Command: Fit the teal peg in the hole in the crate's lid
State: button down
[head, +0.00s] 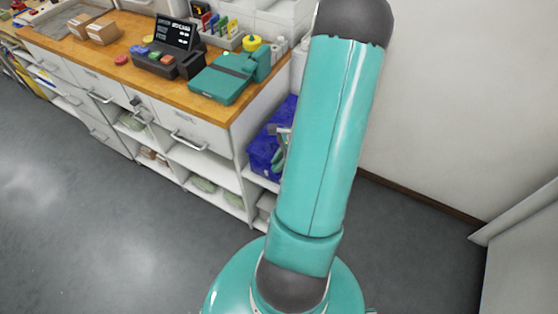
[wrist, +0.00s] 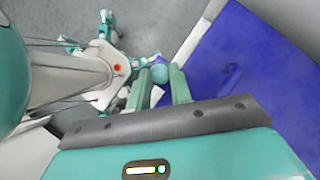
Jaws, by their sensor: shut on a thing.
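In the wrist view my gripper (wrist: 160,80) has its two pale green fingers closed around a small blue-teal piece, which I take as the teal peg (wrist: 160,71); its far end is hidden. The blue crate's flat top (wrist: 262,85) fills the right side of that view. In the head view the blue crate (head: 264,152) sits in the shelf bay beside the bench, partly behind my arm.
The wooden bench top (head: 120,72) holds a teal device (head: 222,80), a dark terminal (head: 172,58) and cardboard boxes (head: 103,32). Drawers and open shelves (head: 205,160) lie below. A white wall stands at the right. The grey floor (head: 90,210) is clear in front.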

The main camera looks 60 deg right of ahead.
dwell(0.3)
jog(key=c, duration=1.2)
grip_release()
jog(key=shift+r, duration=0.1)
jog(key=shift+r, duration=4.45)
jog(key=w+a+r+n+g+h, duration=0.1)
jog(key=w+a+r+n+h, duration=0.1)
jog(key=w+a+r+n, duration=0.35)
jog(key=w+a+r+n+g+h, duration=0.1)
jog(key=w+a+r+n, duration=0.1)
jog(key=a+r+n, duration=0.7)
jog(key=s+a+r+n+t, duration=0.1)
jog(key=a+r+n, duration=0.2)
jog(key=a, duration=0.2)
jog(key=s+a+r+n+t+h, duration=0.1)
jog(key=s+a+r+n, duration=0.1)
jog(key=a, duration=0.4)
jog(key=s+a+r+n+t, duration=0.1)
jog(key=a+r+n, duration=0.3)
jog(key=a+n, duration=0.1)
jog(key=shift+s+a+r+n+t+h, duration=0.3)
jog(key=shift+s+a+r+n+t, duration=0.1)
jog(key=shift+n, duration=0.25)
